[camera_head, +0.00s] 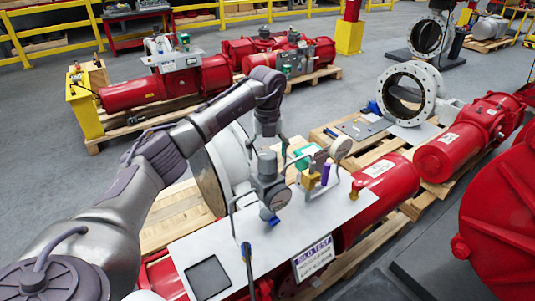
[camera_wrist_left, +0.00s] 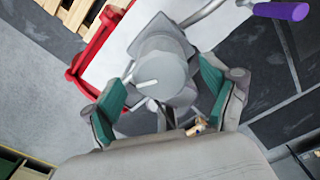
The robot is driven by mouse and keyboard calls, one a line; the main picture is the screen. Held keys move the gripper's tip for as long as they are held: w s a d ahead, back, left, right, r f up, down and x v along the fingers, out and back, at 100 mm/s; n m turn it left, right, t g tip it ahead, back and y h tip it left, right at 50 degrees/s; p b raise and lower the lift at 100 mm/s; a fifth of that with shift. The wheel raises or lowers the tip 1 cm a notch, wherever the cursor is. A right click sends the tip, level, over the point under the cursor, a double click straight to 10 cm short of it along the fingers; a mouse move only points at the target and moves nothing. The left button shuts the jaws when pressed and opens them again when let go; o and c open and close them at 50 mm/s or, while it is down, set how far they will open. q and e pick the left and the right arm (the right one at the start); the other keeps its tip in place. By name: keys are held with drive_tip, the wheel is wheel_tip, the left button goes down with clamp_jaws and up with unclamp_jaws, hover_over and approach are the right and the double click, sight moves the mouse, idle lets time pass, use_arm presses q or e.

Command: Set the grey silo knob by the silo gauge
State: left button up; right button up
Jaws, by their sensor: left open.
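In the left wrist view the knob (camera_wrist_left: 160,72), with a pale bar-like mark, lies between my left gripper's (camera_wrist_left: 163,78) green-padded fingers, with gaps on both sides. I cannot tell how far the fingertips reach down around it. My right gripper is not in view.
A SILO TEST sign (camera_head: 313,258) hangs at the panel's front edge. Red cylinders (camera_head: 390,180) lie behind.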

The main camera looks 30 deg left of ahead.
use_arm(q)
drive_tip(key=shift+f, duration=1)
drive_tip(key=c, duration=1.2)
drive_tip(key=shift+o, duration=0.2)
